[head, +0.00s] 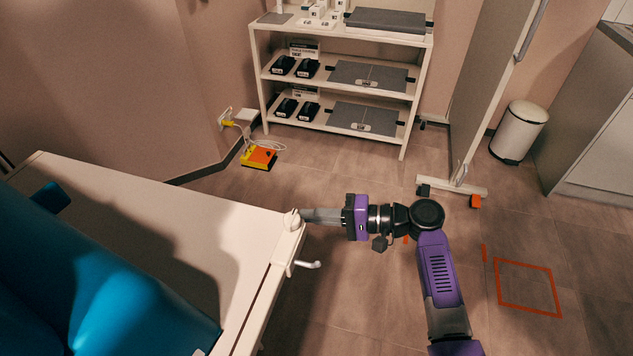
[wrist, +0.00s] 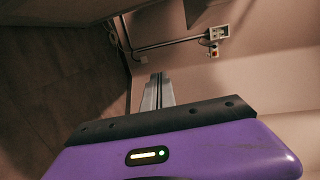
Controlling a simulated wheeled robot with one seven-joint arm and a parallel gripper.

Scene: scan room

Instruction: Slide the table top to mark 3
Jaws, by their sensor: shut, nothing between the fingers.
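The white table top (head: 150,205) fills the lower left of the head view, with a blue pad (head: 95,285) lying on it. The shut fingers (wrist: 157,92) also show in the wrist view. I cannot make out any numbered marks.
A white shelf rack (head: 340,75) stands at the back. An orange and yellow box (head: 259,158) lies on the floor left of it. A wheeled screen (head: 490,90) and a white bin (head: 519,132) stand at the right. Floor right of the table is mostly clear, with an orange outlined square (head: 527,287).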

